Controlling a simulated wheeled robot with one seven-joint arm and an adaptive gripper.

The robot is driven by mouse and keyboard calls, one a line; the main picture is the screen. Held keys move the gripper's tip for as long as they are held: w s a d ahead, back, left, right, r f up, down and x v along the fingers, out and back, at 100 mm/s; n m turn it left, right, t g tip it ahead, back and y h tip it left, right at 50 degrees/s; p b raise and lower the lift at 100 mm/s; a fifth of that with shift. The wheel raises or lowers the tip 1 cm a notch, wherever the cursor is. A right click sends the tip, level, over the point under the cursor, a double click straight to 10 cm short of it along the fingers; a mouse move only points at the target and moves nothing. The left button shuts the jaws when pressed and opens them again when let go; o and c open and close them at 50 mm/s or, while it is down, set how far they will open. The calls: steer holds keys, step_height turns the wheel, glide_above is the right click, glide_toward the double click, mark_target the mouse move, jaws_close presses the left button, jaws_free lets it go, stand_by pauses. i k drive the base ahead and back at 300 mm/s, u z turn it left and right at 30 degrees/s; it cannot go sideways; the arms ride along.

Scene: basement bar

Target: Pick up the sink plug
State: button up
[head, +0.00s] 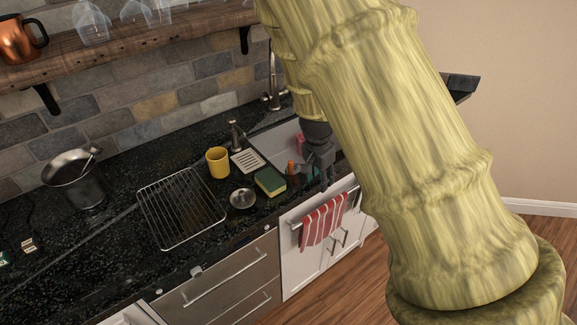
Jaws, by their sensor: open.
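A small round metal piece with a raised centre (243,198), which looks like the sink plug, lies on the black counter near its front edge. It is left of the green and yellow sponge (270,181) and right of the wire rack. My gripper (324,178) is open, pointing down at the front right of the sink (275,143). It is to the right of the metal piece and apart from it. My arm hides the right part of the sink, and the fingertips are small in the picture.
A yellow mug (217,162), a white slotted dish (248,160) and a dark pump bottle (235,135) stand behind the metal piece. A wire rack (181,208) and a metal pot (75,178) are farther left. A striped towel (323,221) hangs below the counter.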

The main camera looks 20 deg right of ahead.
mark_target(297, 168)
steer(key=i, duration=0.95)
steer(key=z, duration=0.05)
